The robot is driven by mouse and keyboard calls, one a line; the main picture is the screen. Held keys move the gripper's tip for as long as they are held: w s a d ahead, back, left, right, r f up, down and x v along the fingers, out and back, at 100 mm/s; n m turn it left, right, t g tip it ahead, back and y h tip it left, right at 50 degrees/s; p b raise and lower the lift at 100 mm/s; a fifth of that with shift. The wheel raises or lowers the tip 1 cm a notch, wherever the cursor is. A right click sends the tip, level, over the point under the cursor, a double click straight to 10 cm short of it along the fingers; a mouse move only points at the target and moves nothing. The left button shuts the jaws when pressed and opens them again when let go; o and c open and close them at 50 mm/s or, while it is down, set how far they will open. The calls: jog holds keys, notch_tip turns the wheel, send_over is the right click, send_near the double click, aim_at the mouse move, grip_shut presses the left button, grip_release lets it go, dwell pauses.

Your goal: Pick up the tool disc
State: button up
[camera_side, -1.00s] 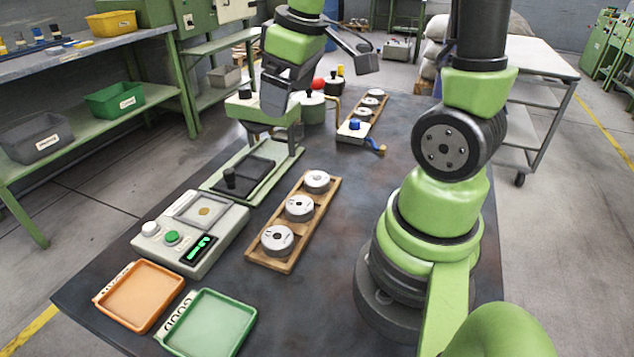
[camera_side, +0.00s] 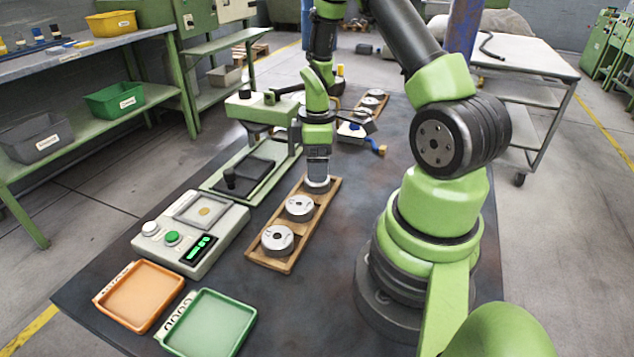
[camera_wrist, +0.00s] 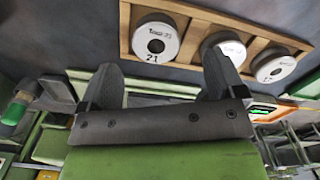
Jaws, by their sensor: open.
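Three similar pale grey discs with dark centre holes sit in a wooden rack (camera_side: 272,262) on the dark table. In the side view they are the front disc (camera_side: 278,240), the middle disc (camera_side: 299,208) and the far disc (camera_side: 317,187); I cannot tell which one the task names. My gripper (camera_side: 318,172) points down just above the far disc and partly hides it. In the wrist view my gripper (camera_wrist: 160,72) is open and empty, fingers apart. A disc marked 71 (camera_wrist: 157,54) lies beyond the gap between them. Contact is not visible.
A tester box with green display (camera_side: 188,268) stands left of the rack. An orange tray (camera_side: 140,297) and a green tray (camera_side: 212,325) lie in front. A small green press (camera_side: 250,112) stands behind. A second disc rack (camera_side: 366,116) is further back. Bare table lies right of the near rack.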

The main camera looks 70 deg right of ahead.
jog(key=f, duration=0.4)
jog(key=shift+d+f, duration=0.2)
jog(key=c, duration=1.2)
jog(key=shift+c, duration=0.2)
jog(key=shift+r, duration=0.15)
